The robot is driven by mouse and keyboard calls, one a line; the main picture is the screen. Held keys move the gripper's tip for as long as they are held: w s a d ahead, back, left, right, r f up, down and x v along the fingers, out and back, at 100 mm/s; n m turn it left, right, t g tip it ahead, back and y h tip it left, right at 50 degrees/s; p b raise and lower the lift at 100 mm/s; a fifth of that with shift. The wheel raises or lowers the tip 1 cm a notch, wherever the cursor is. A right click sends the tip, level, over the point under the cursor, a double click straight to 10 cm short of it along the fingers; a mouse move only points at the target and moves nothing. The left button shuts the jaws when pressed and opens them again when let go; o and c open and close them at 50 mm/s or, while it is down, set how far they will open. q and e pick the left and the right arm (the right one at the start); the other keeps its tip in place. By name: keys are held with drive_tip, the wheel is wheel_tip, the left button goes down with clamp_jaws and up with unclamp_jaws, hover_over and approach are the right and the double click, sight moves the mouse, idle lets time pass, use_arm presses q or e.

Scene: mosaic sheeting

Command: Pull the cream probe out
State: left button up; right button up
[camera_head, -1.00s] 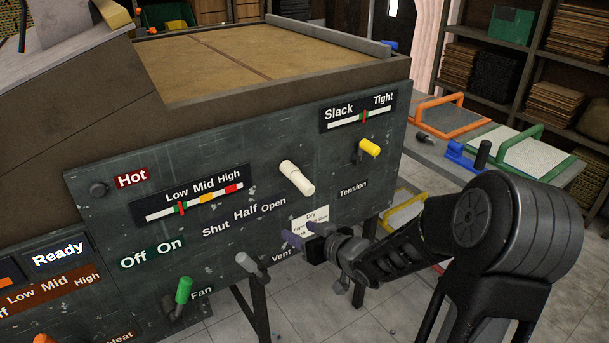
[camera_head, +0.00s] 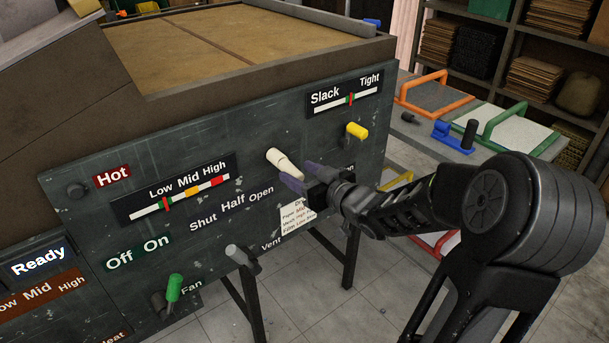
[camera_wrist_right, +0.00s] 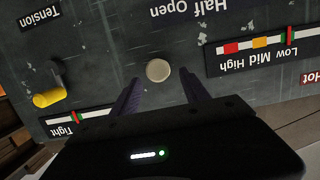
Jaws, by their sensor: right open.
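The cream probe (camera_head: 284,162) sticks out of the dark control panel (camera_head: 230,215), right of the "Half Open" lettering. In the right wrist view, its round end (camera_wrist_right: 158,70) faces the camera, just beyond and between the fingertips. My right gripper (camera_head: 300,178) is open, with its purple fingers close to the probe's outer end; in the right wrist view, its two fingers (camera_wrist_right: 162,90) stand apart with nothing between them. I cannot tell from the pictures whether a finger touches the probe. My left gripper is not in view.
A yellow knob (camera_head: 357,131) sits right of the probe, under the Slack–Tight scale (camera_head: 345,93). A paper tag (camera_head: 297,217) hangs below my right gripper. A green lever (camera_head: 174,288) and a grey lever (camera_head: 240,256) stand out lower on the panel. Framed screens lie on a table at right.

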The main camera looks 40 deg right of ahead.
sight(286, 166)
drive_tip(key=w, duration=0.3)
drive_tip(key=w+f, duration=0.1)
drive_tip(key=w, duration=0.2)
drive_tip(key=shift+f+p, duration=0.1)
drive_tip(key=shift+p, duration=0.2)
clamp_jaws()
idle(0.8)
